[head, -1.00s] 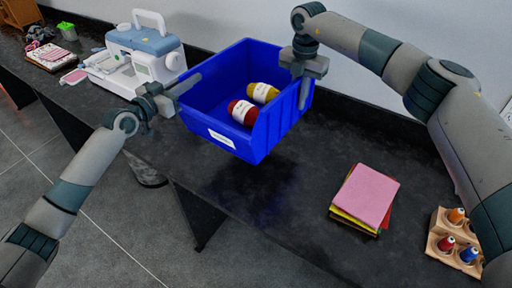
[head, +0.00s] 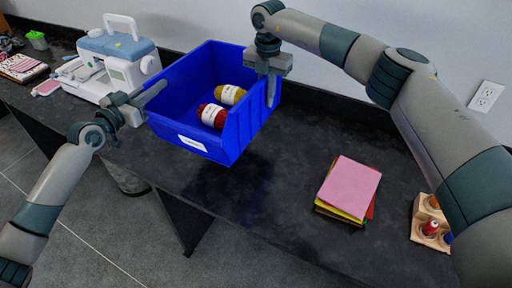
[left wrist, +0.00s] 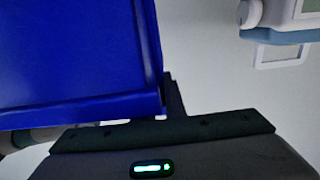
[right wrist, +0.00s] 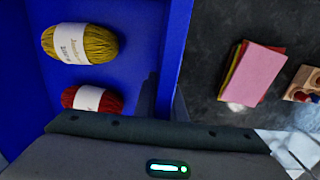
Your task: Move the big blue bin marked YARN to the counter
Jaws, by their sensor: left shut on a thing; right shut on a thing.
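The big blue bin (head: 215,147) has a white label on its front, too small to read here. It holds a mustard yarn ball (right wrist: 80,43) and a red yarn ball (head: 212,116). My left gripper (head: 145,97) is shut on the bin's left wall. My right gripper (head: 271,82) is shut on the right wall. The bin appears held above the dark counter (head: 290,190), with a shadow below it. In the left wrist view the bin's blue wall (left wrist: 75,60) fills the upper left. The fingertips are mostly hidden in both wrist views.
A white and blue sewing machine (head: 115,62) stands left of the bin. A stack of coloured sheets (head: 350,187) lies to the right, near a wooden spool holder (head: 420,212). The counter between bin and sheets is clear. A wall outlet (head: 486,97) is at right.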

